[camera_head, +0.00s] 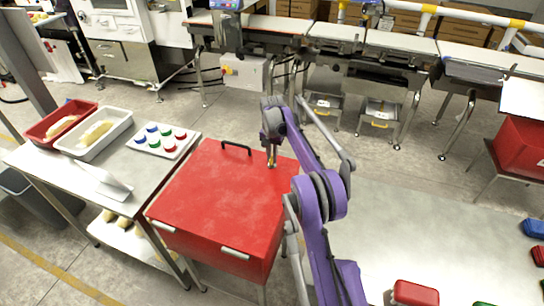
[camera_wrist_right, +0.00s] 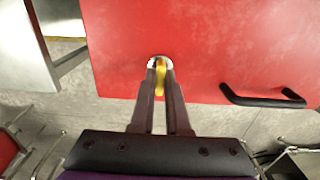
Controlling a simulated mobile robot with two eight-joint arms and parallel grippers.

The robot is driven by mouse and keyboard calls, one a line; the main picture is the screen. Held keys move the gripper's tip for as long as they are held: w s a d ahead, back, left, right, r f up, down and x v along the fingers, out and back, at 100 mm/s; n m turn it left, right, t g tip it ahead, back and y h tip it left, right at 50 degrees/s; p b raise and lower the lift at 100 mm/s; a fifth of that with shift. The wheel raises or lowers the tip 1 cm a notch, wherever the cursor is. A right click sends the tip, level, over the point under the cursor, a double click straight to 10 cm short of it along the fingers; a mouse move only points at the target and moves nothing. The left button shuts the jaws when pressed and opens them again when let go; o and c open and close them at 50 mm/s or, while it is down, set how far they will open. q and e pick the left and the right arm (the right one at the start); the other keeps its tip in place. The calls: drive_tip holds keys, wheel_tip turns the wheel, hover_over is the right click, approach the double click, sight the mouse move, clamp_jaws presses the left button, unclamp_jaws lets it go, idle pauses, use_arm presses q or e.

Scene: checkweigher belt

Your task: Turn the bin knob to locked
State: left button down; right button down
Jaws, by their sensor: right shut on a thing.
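The red bin (camera_head: 222,199) stands in the middle of the head view, its lid closed with a black handle (camera_head: 236,147) near the far edge. The yellow bin knob (camera_head: 272,158) sits on the lid near the far right edge. In the right wrist view the yellow knob (camera_wrist_right: 160,76) shows on a pale round base at the lid's edge. My right gripper (camera_wrist_right: 160,70) is shut on the knob, one finger on each side. It reaches down to it in the head view (camera_head: 271,150). My left gripper is not in view.
A steel table (camera_head: 42,155) left of the bin holds a red tray (camera_head: 48,134), a white tray (camera_head: 118,116) and a board with coloured caps (camera_head: 163,151). A conveyor (camera_head: 335,45) runs behind. A pale surface (camera_head: 420,235) lies at right.

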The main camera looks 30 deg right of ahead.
drive_tip(key=c, duration=0.9)
unclamp_jaws()
wheel_tip(320, 180, up, 11)
drive_tip(key=p, duration=0.1)
drive_tip(key=shift+f, duration=0.15)
